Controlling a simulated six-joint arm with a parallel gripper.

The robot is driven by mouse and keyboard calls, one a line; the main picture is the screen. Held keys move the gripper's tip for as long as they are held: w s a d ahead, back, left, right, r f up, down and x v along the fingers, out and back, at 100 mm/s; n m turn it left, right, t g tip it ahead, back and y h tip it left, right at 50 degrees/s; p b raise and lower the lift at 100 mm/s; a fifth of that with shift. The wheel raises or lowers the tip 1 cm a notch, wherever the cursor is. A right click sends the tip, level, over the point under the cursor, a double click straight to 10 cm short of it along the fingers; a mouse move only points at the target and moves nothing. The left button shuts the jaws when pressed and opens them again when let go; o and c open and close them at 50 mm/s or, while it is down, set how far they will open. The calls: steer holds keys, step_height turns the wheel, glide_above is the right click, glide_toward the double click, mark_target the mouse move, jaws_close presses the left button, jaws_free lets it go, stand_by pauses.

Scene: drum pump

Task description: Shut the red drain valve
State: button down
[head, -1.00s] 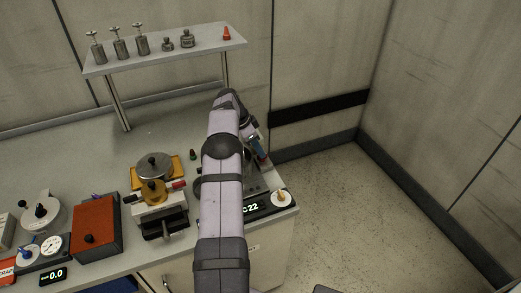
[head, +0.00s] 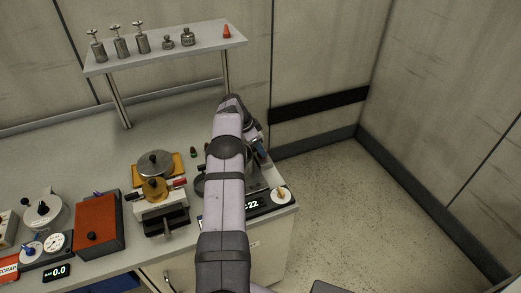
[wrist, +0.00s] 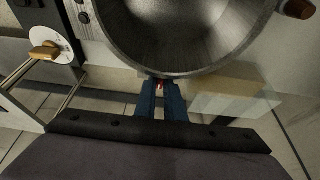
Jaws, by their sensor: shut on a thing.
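In the wrist view, the blue fingers of my gripper (wrist: 161,97) are closed on a small red piece, the drain valve's handle (wrist: 160,85). It sits just below the rim of a large round metal vessel (wrist: 180,45). The fingers hide most of the handle, so its angle cannot be told. In the head view, my gripper (head: 260,146) is partly behind my arm, at the right end of the bench. The vessel is mostly hidden there.
A white dial with a tan knob (wrist: 45,50) is left of the vessel; the same dial shows in the head view (head: 281,195). An orange box (head: 97,223) and a yellow clamp-like device (head: 155,190) stand left of my arm. A shelf (head: 165,50) with metal weights is behind.

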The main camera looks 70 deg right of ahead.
steer(key=n+b, duration=0.1)
steer(key=n+t+b, duration=0.1)
steer(key=shift+s+a+f+n+h+b, duration=0.1)
steer(key=shift+f+n+h+b, duration=0.05)
steer(key=shift+n+h+b, duration=0.2)
steer(key=shift+n+b, duration=0.4)
steer(key=shift+n, duration=0.55)
steer(key=c, duration=1.8)
jaws_free()
steer(key=shift+c, duration=0.2)
steer(key=shift+t, duration=0.3)
steer(key=shift+r, duration=0.2)
steer(key=b+v, duration=0.2)
steer(key=v, duration=0.5)
steer(key=shift+b, duration=0.35)
steer(key=shift+a+r, duration=0.15)
